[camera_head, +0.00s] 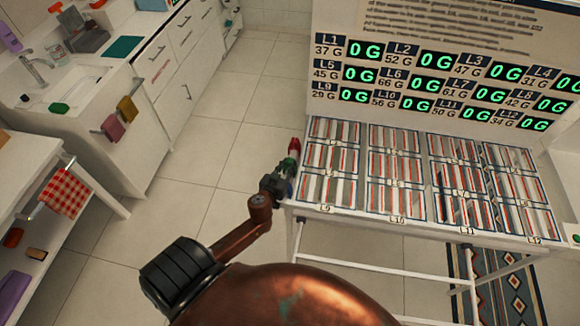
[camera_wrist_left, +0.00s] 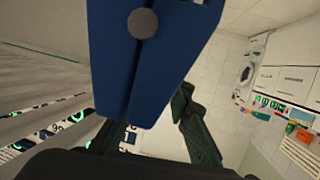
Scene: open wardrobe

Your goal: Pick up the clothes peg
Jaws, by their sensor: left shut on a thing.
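A blue clothes peg (camera_wrist_left: 150,65) with a grey round pin fills the top middle of the left wrist view, very close to the camera. My left gripper (camera_head: 287,172) is shut on the peg, beside the left edge of the rack of labelled compartments. Its dark green fingers also show in the left wrist view (camera_wrist_left: 148,112), on either side of the peg's lower part. In the head view only a small bit of blue shows at the gripper, and small red and green parts show at its far end. My right gripper is not in view.
The white rack (camera_head: 297,210) has several striped compartments, and a display board (camera_head: 440,65) with weight readings stands behind it. A sink counter (camera_head: 85,120) and a shelf table (camera_head: 95,195) with a checked cloth (camera_head: 64,190) are at left. Tiled floor (camera_head: 185,205) lies clear between.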

